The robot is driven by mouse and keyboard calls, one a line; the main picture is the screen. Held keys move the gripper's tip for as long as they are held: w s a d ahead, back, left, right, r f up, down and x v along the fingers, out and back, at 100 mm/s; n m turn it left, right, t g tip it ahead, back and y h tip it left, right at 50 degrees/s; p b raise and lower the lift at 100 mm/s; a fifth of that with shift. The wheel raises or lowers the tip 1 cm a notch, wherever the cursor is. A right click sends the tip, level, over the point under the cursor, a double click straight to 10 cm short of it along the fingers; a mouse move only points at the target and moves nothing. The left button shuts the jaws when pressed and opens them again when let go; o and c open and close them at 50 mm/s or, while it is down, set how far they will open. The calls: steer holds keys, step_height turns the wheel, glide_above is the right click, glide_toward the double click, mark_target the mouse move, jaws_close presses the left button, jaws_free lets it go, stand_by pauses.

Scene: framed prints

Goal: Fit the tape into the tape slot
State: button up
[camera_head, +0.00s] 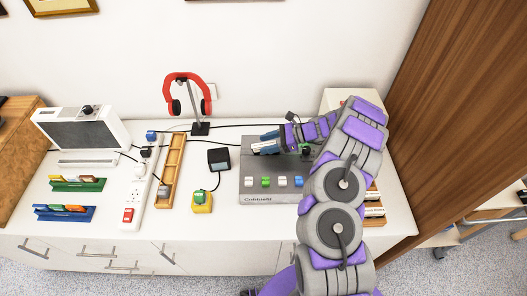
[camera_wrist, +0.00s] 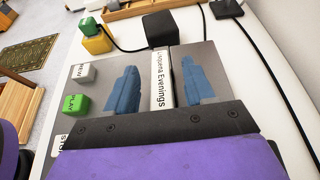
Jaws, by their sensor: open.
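The grey tape player (camera_head: 258,170) stands right of the middle of the white cabinet top, with a row of coloured buttons along its front. A tape with a white label reading "Uptown Evenings" (camera_wrist: 162,82) lies at the player's top face, between my two blue fingers. My gripper (camera_head: 261,143) is over the player's rear left part. In the wrist view my gripper (camera_wrist: 159,66) is open, with a finger on each side of the tape and visible gaps. The slot's edges are hard to make out, so I cannot tell how deep the tape sits.
My arm covers the player's right side. Wooden racks with more tapes (camera_head: 374,211) stand to the right. Black cables cross the top.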

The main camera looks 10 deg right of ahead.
steer(key=shift+w+a+f, duration=0.1)
steer(key=shift+a+f, duration=0.25)
steer(key=shift+d, duration=0.25)
steer(key=shift+a, duration=0.45)
steer(key=c, duration=0.6)
steer(key=shift+d, duration=0.15)
jaws_close()
